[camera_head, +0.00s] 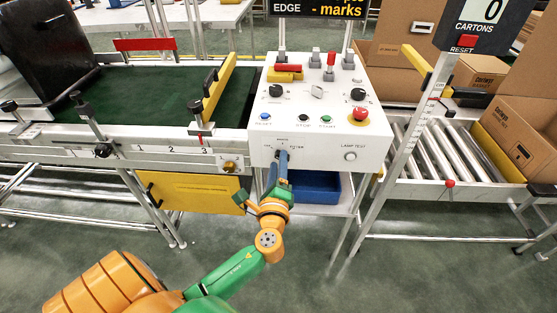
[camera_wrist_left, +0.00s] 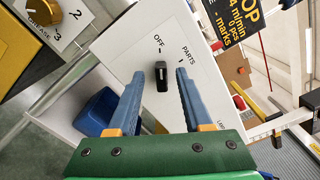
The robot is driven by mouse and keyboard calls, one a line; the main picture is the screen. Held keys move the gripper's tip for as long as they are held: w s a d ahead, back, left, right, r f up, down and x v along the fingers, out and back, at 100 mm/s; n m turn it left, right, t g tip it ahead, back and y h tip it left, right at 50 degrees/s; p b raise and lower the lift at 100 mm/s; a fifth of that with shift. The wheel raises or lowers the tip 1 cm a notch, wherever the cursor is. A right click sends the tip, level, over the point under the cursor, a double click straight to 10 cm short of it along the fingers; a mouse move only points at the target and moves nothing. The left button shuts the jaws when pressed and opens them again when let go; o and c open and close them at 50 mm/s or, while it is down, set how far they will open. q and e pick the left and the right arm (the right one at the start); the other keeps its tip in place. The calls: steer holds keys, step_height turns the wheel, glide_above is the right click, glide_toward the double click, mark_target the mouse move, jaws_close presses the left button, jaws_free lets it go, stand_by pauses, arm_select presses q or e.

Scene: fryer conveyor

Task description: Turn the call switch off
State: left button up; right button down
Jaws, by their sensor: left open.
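The call switch is a small black knob (camera_wrist_left: 161,77) on the front of the white control box (camera_head: 265,148). In the left wrist view it stands between OFF and PARTS labels, its long side lying roughly toward the OFF mark; I cannot tell its exact setting. My left gripper (camera_wrist_left: 160,74) is open, its two blue-grey fingers on either side of the knob, with a visible gap on both sides. In the head view my left gripper (camera_head: 283,153) is at the lower front of the box and hides the knob. My right gripper is not in view.
A red emergency button (camera_head: 360,115), several knobs and a lamp-test button (camera_head: 350,156) are on the same box. A blue bin (camera_head: 316,187) sits below it. A green conveyor (camera_head: 150,90) lies left, a roller conveyor (camera_head: 440,150) with cartons right.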

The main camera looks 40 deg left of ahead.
arm_select(q)
steer(key=v, duration=0.5)
steer(key=shift+s, duration=0.1)
